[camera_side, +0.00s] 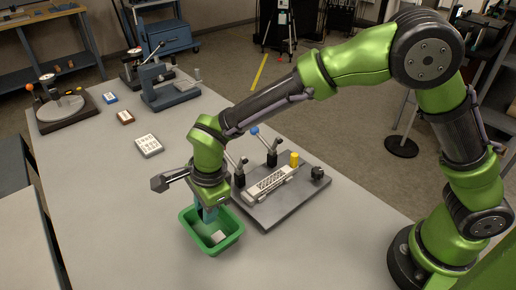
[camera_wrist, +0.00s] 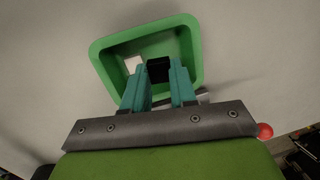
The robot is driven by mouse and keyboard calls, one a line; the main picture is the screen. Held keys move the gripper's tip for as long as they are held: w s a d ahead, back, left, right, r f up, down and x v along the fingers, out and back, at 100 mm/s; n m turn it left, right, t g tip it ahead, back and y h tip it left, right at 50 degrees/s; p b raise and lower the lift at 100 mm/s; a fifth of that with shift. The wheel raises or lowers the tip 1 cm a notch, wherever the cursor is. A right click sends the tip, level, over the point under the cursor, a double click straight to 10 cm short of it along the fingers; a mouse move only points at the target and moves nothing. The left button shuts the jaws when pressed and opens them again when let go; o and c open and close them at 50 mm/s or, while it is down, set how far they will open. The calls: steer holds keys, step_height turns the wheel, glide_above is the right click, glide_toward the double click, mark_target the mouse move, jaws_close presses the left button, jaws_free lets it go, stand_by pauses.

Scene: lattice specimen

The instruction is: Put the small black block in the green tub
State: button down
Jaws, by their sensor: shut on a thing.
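The green tub (camera_side: 206,247) stands on the grey table near its front edge in the side view. It also shows below my gripper in the wrist view (camera_wrist: 97,60). My gripper (camera_wrist: 159,72) has teal fingers and is shut on the small black block (camera_wrist: 159,64), which sits between the fingertips. In the wrist view the block lies over the tub's opening. In the side view the fingers (camera_side: 209,214) reach down at the tub's far rim, and the block is hidden there. I cannot tell whether the block touches the tub floor.
A whitish block (camera_side: 218,237) lies inside the tub. A fixture plate (camera_side: 270,215) with clamps, a perforated strip and a yellow peg is right behind the tub. A white block (camera_side: 148,146), small blocks and instruments stand farther back. The table left of the tub is clear.

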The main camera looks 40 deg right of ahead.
steer(key=a, duration=0.6)
steer(key=shift+a, duration=0.15)
steer(key=shift+w, duration=0.3)
steer(key=w+d, duration=0.1)
steer(key=w+d+n, duration=0.1)
steer(key=shift+d+g, duration=0.35)
steer(key=shift+g, duration=0.05)
steer(key=n, duration=0.1)
steer(key=d+n, duration=0.1)
steer(key=n, duration=0.2)
steer(key=shift+w+d+r+g, duration=0.15)
steer(key=shift+w+d+g, duration=0.15)
steer(key=shift+d, duration=0.1)
steer(key=n, duration=0.1)
steer(key=d+n, duration=0.1)
steer(key=n, duration=0.1)
steer(key=shift+r, duration=0.1)
steer(key=n, duration=0.2)
steer(key=n+g, duration=0.1)
steer(key=n, duration=0.1)
steer(key=shift+d+r, duration=0.1)
steer(key=shift+d, duration=0.3)
steer(key=n, duration=0.4)
steer(key=s+n, duration=0.1)
steer(key=n, duration=0.1)
steer(key=shift+d+n+g+h, duration=0.1)
steer(key=shift+n+g+h, duration=0.2)
steer(key=shift+n+h, duration=0.1)
steer(key=shift+f, duration=0.65)
